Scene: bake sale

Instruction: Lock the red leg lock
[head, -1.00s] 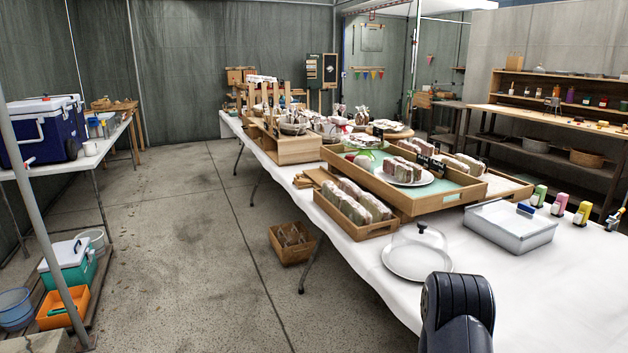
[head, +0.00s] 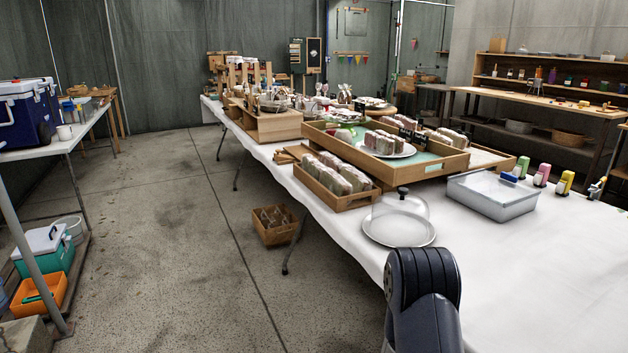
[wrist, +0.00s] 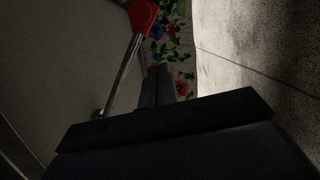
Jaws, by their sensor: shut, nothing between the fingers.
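The red leg lock (wrist: 145,14) shows at the top of the wrist view, at the upper end of a slanted metal bar (wrist: 124,72). The bar's lower end meets a pale surface at the left. My gripper (wrist: 158,72) has its dark fingers together and empty, pointing up in the wrist view. The fingertips appear below and slightly right of the red lock, apart from it in the picture; depth is hard to judge. The lock is not visible in the head view, where only part of my arm shows at the table's near edge.
The long white-clothed table (head: 510,270) holds a glass-domed plate (head: 399,224), a clear-lidded box (head: 492,193) and wooden trays. A wooden crate (head: 273,228) stands on the floor beneath. Open concrete floor (head: 165,230) lies left. Floral cloth (wrist: 176,42) is behind the fingers.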

